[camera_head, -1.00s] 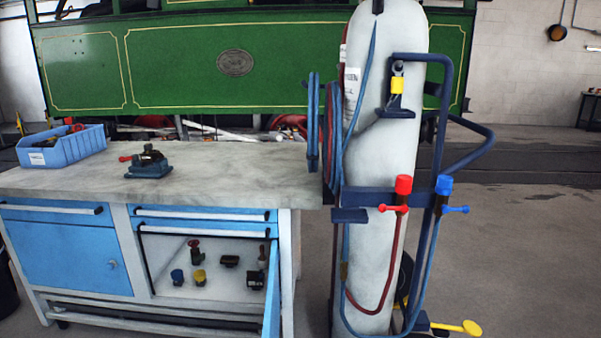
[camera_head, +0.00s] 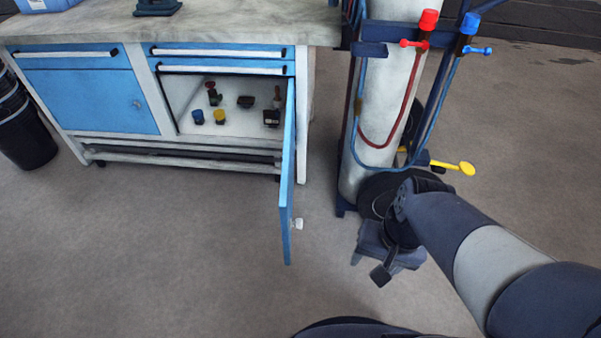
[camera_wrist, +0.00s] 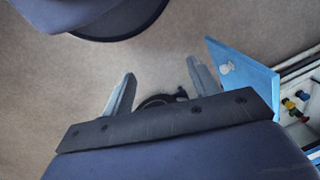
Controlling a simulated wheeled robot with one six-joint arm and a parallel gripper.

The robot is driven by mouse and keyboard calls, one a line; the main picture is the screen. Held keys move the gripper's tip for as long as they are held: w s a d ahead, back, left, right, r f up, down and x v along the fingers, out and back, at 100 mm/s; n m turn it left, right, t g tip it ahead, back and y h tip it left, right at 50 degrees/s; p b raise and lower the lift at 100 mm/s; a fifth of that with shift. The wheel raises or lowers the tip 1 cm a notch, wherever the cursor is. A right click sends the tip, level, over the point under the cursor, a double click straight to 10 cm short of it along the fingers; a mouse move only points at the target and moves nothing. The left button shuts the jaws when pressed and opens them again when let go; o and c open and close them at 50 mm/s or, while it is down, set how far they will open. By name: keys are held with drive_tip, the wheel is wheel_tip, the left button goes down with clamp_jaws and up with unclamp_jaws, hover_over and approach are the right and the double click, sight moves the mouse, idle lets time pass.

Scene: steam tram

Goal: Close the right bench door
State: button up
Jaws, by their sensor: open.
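The right bench door (camera_head: 288,175) is blue and stands wide open, swung out toward me from the right side of its compartment. A small pale knob (camera_head: 298,223) is on its right-hand face near the free end. The door also shows at the right of the wrist view (camera_wrist: 250,77), with its knob (camera_wrist: 226,68). My gripper (camera_head: 382,268) is to the right of the door, apart from it and in front of the gas cylinder. In the wrist view, its two fingers (camera_wrist: 160,84) are spread, with nothing held between them.
The open compartment (camera_head: 235,128) holds several small fittings. The left bench door (camera_head: 90,100) is shut, and the drawers above look shut. A gas cylinder (camera_head: 385,110) on a blue trolley stands right of the bench. A black bin (camera_head: 25,125) is at far left. Floor before the bench is clear.

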drive_tip(key=w+a+m+y, duration=0.1)
drive_tip(key=w+m, duration=0.1)
drive_tip(key=w, duration=0.1)
drive_tip(key=w+a+m+y+p, duration=0.1)
drive_tip(key=w+m, duration=0.2)
drive_tip(key=w+a+r+m+g+y, duration=0.1)
drive_tip(key=w+m, duration=0.1)
drive_tip(key=w, duration=0.1)
drive_tip(key=shift+w+a+m+y, duration=0.1)
drive_tip(key=shift+w+m+y, duration=0.15)
drive_tip(key=shift+m+y, duration=0.15)
drive_tip(key=c, duration=0.6)
drive_tip(key=w+m+y, duration=0.1)
drive_tip(key=w+m, duration=0.1)
drive_tip(key=w, duration=0.1)
drive_tip(key=w+a+f+m+y+p, duration=0.1)
drive_tip(key=w+m, duration=0.1)
drive_tip(key=w, duration=0.1)
drive_tip(key=w+m+y, duration=0.1)
drive_tip(key=w+m, duration=0.2)
drive_tip(key=shift+w+a+f+y, duration=0.15)
drive_tip(key=shift+w+f+y, duration=0.15)
drive_tip(key=shift+w+f, duration=0.1)
clamp_jaws()
drive_tip(key=a+r+b+x, duration=0.2)
drive_tip(key=x, duration=1)
drive_tip(key=shift+a+f, duration=0.25)
drive_tip(key=shift+a, duration=0.05)
drive_tip(key=shift+w+a, duration=0.1)
